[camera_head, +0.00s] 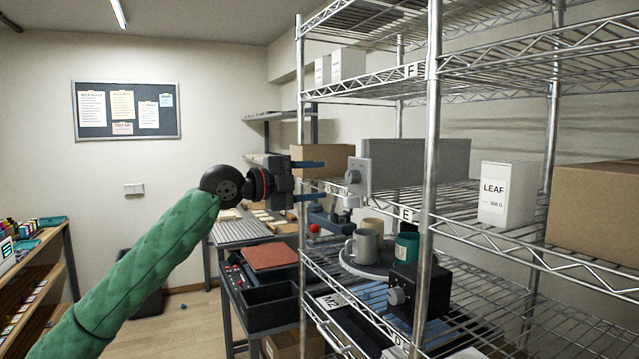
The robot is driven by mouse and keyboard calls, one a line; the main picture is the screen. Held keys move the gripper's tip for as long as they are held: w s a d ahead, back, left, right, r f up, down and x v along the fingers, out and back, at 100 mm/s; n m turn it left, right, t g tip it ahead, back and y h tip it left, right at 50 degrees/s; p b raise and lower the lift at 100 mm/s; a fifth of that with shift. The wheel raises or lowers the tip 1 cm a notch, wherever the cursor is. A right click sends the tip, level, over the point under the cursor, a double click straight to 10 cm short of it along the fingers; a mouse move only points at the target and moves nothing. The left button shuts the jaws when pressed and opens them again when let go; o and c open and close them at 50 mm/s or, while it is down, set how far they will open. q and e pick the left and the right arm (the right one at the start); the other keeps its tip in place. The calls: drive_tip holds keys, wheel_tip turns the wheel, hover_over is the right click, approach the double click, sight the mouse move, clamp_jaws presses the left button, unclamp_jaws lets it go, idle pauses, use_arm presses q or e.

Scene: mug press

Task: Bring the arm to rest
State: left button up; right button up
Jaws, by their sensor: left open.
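My left arm comes in from the lower left in a green quilted sleeve. My left gripper (322,181) is raised in front of the wire shelving, at about the height of the box on its middle shelf. Its two blue fingers point right and stand apart, one above the other, with nothing visible between them. A grey panel with a knob (354,176) lies just right of the fingertips; I cannot tell whether they touch it. My right gripper is not in view.
Wire shelving with a front post (431,150) fills the right side. A dark crate (262,306) stands left of the shelving. Floor shows at left.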

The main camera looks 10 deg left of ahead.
use_arm(q)
drive_tip(key=s+a+f+n+y+p, duration=0.15)
drive_tip(key=s+f+n+y, duration=0.55)
drive_tip(key=f, duration=0.7)
drive_tip(key=s+a+f+n+y+p, duration=0.1)
drive_tip(key=s+a+f+n+y, duration=0.3)
drive_tip(key=f+n, duration=0.7)
drive_tip(key=s+a+f+n+y+p, duration=0.1)
drive_tip(key=s+a+f+n+y, duration=0.35)
drive_tip(key=f, duration=1.15)
drive_tip(key=s+d+f+n+g, duration=0.1)
drive_tip(key=s+f+g, duration=0.1)
drive_tip(key=s+f, duration=0.6)
drive_tip(key=s+d+f+n+g+h+p, duration=0.1)
drive_tip(key=s+d+f+g, duration=0.1)
drive_tip(key=s+f, duration=0.7)
drive_tip(key=s+d+f+n+g+h+p, duration=0.1)
drive_tip(key=s+f, duration=0.7)
drive_tip(key=s, duration=1)
drive_tip(key=shift+d+f+g, duration=0.25)
drive_tip(key=shift+d+g, duration=0.3)
drive_tip(key=shift+g, duration=0.65)
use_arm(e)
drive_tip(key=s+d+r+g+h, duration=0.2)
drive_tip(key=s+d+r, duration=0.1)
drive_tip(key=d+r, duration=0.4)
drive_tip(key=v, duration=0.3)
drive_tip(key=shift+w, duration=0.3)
